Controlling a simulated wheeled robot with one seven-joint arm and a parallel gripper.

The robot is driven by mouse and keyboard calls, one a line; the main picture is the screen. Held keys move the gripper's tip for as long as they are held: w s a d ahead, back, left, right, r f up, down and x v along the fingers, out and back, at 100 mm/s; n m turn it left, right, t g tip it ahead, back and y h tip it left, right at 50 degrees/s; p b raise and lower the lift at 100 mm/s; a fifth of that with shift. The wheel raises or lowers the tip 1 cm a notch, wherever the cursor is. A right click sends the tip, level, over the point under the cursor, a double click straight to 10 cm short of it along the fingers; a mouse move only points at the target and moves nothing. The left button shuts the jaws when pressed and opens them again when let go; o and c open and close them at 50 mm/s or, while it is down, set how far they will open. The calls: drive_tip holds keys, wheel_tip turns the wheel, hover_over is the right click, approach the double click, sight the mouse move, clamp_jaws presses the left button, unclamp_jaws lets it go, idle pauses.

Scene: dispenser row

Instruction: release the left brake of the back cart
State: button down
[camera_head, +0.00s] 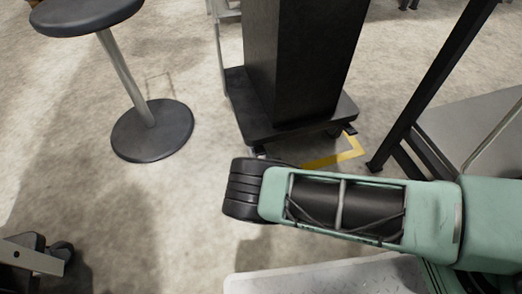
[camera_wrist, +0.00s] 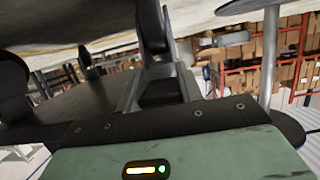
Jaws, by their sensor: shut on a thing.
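The cart (camera_head: 240,98) is a dark low base bearing a tall black box (camera_head: 290,60), with a thin upright frame at its left side. A small part at the left of its near edge, seemingly the left brake (camera_head: 261,151), shows just past the end of my arm. Another small pedal (camera_head: 349,130) shows at the near right corner. My gripper is hidden behind the arm's end in the head view. In the wrist view, my gripper (camera_wrist: 151,25) has its dark fingers close together, shut on the left brake; the contact itself is hard to see.
A round stool (camera_head: 152,130) stands left of the cart. Yellow floor tape (camera_head: 335,158) makes a corner by the cart. A dark-legged table (camera_head: 465,125) is at the right. Clear floor lies between stool and cart.

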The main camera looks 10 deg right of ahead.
drive_tip(key=shift+r+g+p, duration=0.7)
drive_tip(key=shift+p, duration=0.3)
drive_tip(key=shift+g+h+p, duration=0.3)
drive_tip(key=shift+g+p, duration=0.5)
drive_tip(key=shift+p, duration=0.1)
drive_tip(key=shift+s, duration=0.1)
drive_tip(key=c, duration=0.9)
unclamp_jaws()
drive_tip(key=p+v, duration=0.7)
drive_tip(key=v, duration=1)
drive_tip(key=shift+d+r, duration=0.1)
drive_tip(key=shift+r, duration=0.1)
